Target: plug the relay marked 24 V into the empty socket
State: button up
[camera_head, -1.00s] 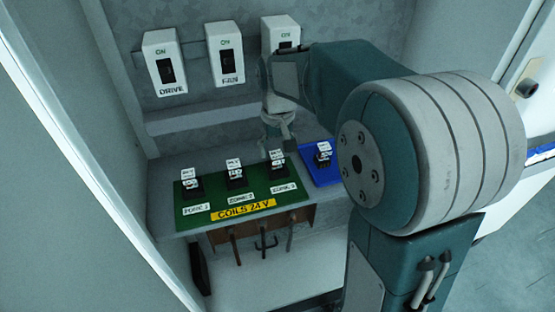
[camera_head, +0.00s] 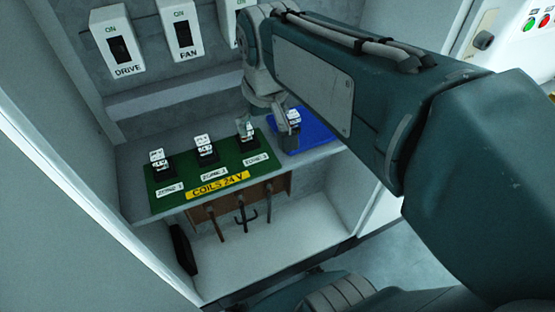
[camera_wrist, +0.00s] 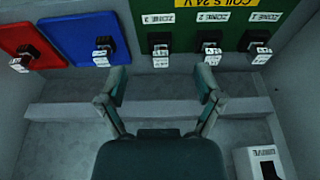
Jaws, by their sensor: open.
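A green panel (camera_head: 222,168) marked COILS 24 V carries a row of three small black units with white labels: the zone 1 unit (camera_head: 159,162), zone 2 unit (camera_head: 205,150) and zone 3 unit (camera_head: 246,134). In the wrist view the zone 3 unit (camera_wrist: 160,45) lies ahead of the gap between my fingers. A similar unit (camera_head: 293,120) stands on a blue tray (camera_head: 318,135). The print on the units is too small to read, and I cannot tell which socket is empty. My gripper (camera_wrist: 160,82) is open and empty, above the back of the bench.
A red tray (camera_wrist: 25,40) with another dark, white-labelled unit (camera_wrist: 24,58) lies beyond the blue one. DRIVE (camera_head: 117,42) and FAN (camera_head: 181,30) switch boxes hang on the back wall above a ledge (camera_head: 180,87). Several hooks (camera_head: 242,210) hang below the bench front.

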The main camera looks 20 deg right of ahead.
jog(key=s+f+t, duration=0.2)
jog(key=s+f, duration=0.1)
jog(key=s, duration=0.6)
jog(key=shift+s+f+t, duration=0.15)
jog(key=shift+f+t, duration=0.15)
jog(key=shift+f, duration=0.1)
jog(key=shift+a, duration=0.1)
